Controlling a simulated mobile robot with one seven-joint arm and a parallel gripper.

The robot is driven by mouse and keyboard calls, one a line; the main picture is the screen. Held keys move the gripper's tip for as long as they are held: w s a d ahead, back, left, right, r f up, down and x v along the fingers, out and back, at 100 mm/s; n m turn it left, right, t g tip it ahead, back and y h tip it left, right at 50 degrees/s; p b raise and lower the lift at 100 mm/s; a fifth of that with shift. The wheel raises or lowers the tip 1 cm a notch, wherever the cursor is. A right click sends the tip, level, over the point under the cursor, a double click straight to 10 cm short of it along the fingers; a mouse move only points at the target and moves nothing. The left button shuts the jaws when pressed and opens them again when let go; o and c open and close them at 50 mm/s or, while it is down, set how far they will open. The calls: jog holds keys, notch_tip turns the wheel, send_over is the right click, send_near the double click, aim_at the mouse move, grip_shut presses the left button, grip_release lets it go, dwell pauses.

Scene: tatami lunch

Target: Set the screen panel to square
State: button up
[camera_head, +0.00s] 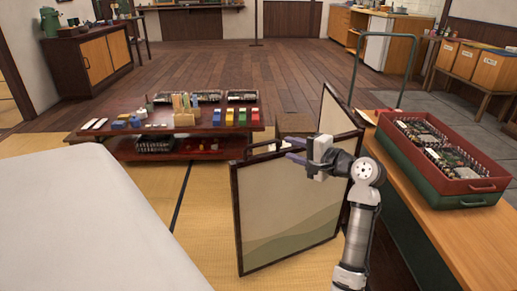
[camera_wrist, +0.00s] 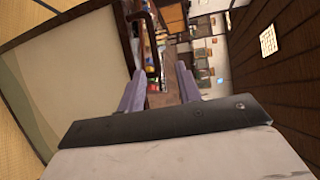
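The folding screen stands on the floor at the middle right in the head view. Its near panel (camera_head: 285,215) is cream with a green painted hill and a dark frame. Another panel (camera_head: 337,115) stands behind it at an angle. My gripper (camera_head: 292,149) is at the top of the near panel, close to its upper edge; I cannot tell from the head view whether it touches. In the wrist view the gripper (camera_wrist: 160,88) has its two fingers apart with nothing between them. The near panel (camera_wrist: 70,75) fills the left of that view, beside the left finger.
A low dark table (camera_head: 190,121) with colored blocks stands to the left. A wooden counter (camera_head: 455,225) with a red and green crate (camera_head: 455,190) is on the right. A white surface (camera_head: 85,225) fills the front left. Tatami floor (camera_head: 215,195) lies clear between.

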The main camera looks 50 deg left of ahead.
aim_at(265, 144)
jog(key=a+f+b, duration=0.1)
jog(key=a, duration=0.3)
jog(key=s+a+f+b, duration=0.1)
jog(key=a, duration=0.3)
jog(key=a+f+b, duration=0.1)
jog(key=a, duration=0.4)
jog(key=shift+s+f, duration=0.15)
jog(key=shift+s, duration=0.1)
jog(key=shift+c, duration=0.4)
grip_shut()
